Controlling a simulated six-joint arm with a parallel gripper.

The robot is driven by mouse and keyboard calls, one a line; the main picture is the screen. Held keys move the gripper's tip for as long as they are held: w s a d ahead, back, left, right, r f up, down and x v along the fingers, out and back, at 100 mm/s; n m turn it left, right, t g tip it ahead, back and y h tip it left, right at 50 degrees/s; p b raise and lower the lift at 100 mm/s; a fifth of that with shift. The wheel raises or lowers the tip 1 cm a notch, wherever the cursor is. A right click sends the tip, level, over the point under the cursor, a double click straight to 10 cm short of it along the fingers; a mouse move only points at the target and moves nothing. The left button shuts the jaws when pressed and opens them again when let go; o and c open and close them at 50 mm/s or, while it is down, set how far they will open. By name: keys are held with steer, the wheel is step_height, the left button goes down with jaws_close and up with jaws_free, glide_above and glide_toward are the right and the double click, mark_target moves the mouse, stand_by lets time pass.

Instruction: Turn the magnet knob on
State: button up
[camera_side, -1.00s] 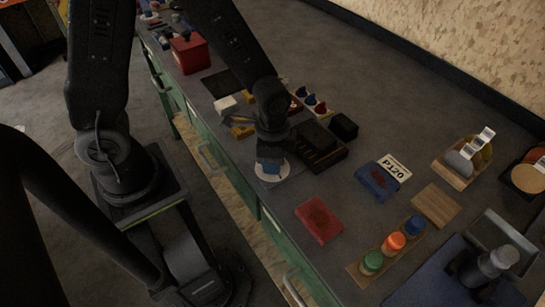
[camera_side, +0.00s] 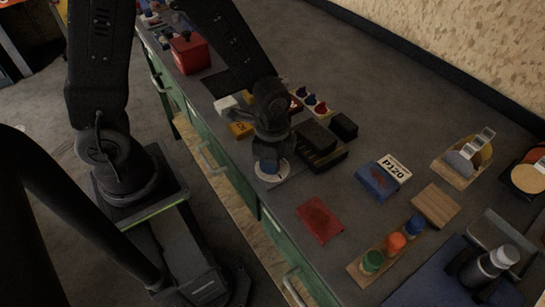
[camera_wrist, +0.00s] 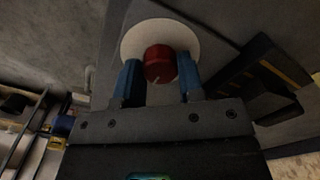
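The knob (camera_wrist: 159,64) is red with a small pale mark and sits on a white round disc (camera_wrist: 130,42) in the wrist view. My gripper (camera_wrist: 158,84) has its two blue fingers apart, one on each side of the knob. Whether either finger touches the knob is hard to tell. In the side view my gripper (camera_side: 268,170) points down at the same white disc (camera_side: 286,168) near the bench's front edge. The knob is hidden behind the fingers there.
A dark slotted block (camera_side: 318,152) stands close behind my gripper. A yellow block (camera_side: 240,130) lies to the left. Bare bench surrounds the disc's right side.

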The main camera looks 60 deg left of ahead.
steer(key=o, duration=0.4)
steer(key=shift+o, duration=0.2)
step_height(320, 180, up, 14)
stand_by(0.4)
steer(key=shift+f, duration=0.1)
steer(key=s+a+r+n+t, duration=0.5)
steer(key=s+r+n, duration=0.3)
steer(key=n, duration=0.2)
steer(key=shift+a+r+t, duration=0.15)
steer(key=shift+a+t, duration=0.15)
steer(key=shift+a, duration=0.3)
